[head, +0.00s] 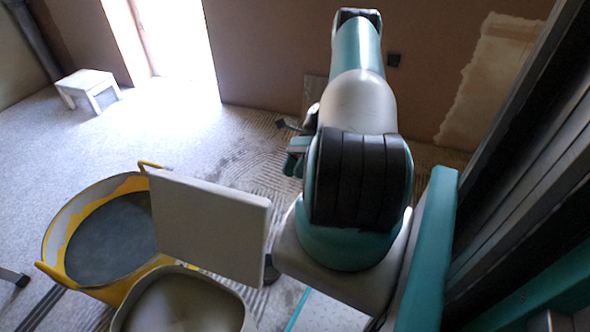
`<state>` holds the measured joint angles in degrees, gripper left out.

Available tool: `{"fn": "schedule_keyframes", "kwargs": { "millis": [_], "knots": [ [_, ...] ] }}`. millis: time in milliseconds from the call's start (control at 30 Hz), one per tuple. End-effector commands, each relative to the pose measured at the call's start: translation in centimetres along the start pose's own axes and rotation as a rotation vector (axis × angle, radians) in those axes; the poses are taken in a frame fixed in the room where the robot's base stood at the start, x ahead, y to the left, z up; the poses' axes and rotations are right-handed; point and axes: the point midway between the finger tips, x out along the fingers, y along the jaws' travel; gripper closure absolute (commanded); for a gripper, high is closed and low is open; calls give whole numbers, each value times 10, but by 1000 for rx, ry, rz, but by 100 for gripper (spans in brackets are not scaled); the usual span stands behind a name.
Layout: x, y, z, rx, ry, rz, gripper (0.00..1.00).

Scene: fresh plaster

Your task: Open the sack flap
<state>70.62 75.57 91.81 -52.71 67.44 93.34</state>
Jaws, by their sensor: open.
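A pale, open-topped thing with a rounded rim, apparently the sack (128,318), stands at the bottom of the head view, cut off by the frame edge. A flat, pale rectangular panel (210,225), apparently its flap, stands up at its far side, tilted a little. Whether the two are joined is hard to tell. My gripper (294,152) is beyond and to the right of the panel, apart from it in the picture. It is open, partly hidden behind my arm, and nothing shows between its fingers.
A yellow tub (62,222) with dark grey contents stands left of the panel, close beside it. A small white stool (85,78) stands far left near a bright doorway. A brown wall closes the back. The pale floor between stool and tub is mostly clear.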

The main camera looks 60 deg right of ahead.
Motion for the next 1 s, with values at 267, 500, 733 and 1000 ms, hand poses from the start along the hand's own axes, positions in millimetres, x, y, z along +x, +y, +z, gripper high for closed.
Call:
{"fn": "schedule_keyframes", "kwargs": {
  "millis": [267, 500, 733, 1000],
  "knots": [
    [0, 1, 1, 0, 0, 0, 60],
    [0, 0, 0, -1, 0, 0, 60],
    [0, 0, 0, 0, 0, 0, 60],
    [-2, -3, 17, -51, 37, 6, 60]
  ]
}}
